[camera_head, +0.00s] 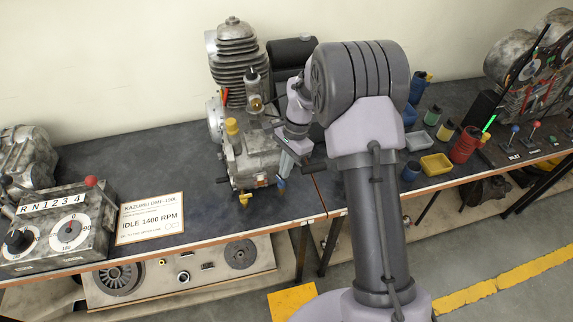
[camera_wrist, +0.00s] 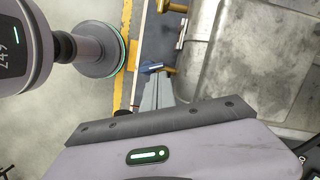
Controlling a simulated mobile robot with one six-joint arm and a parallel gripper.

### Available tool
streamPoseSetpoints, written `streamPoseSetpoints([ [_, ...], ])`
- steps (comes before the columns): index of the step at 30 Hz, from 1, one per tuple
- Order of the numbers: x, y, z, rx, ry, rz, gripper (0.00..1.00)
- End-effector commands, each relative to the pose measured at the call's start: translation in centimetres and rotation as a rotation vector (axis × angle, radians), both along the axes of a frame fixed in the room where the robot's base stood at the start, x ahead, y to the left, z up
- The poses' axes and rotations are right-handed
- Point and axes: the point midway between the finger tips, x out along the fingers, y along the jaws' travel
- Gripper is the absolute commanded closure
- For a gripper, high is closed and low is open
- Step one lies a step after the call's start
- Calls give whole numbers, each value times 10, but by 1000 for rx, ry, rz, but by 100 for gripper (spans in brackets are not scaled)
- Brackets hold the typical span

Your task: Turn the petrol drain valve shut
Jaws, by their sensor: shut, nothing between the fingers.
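The engine (camera_head: 250,155) stands on the dark bench, with small brass fittings low on its front. One brass fitting has a blue handle (camera_head: 280,182); in the wrist view the blue handle (camera_wrist: 152,68) sits on a short brass stub beside the grey metal housing (camera_wrist: 225,60). A second brass fitting (camera_head: 244,201) is further left. No label shows which one is the petrol drain valve. My gripper (camera_head: 287,164) is right of the engine, pointing down. In the wrist view my gripper's fingers (camera_wrist: 157,80) are shut and empty, their tips close by the blue handle; whether they touch is unclear.
A gearbox with a red-knobbed lever (camera_head: 65,225) and an idle-speed sign (camera_head: 150,218) are on the left of the bench. The bench's front edge runs just before the brass fittings.

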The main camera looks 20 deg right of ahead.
Motion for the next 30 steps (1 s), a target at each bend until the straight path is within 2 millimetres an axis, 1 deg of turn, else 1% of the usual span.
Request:
streamPoseSetpoints([
  [6, 0, 0, 1, 0, 0, 0, 100],
  [11, 4, 8, 2, 0, 1, 0, 100],
  [17, 4, 7, 0, 0, 0, 0, 100],
  [20, 3, 6, 0, 0, 0, -1, 100],
  [28, -5, -5, 1, 1, 1, -1, 100],
  [30, -5, -7, 3, 0, 0, 0, 100],
])
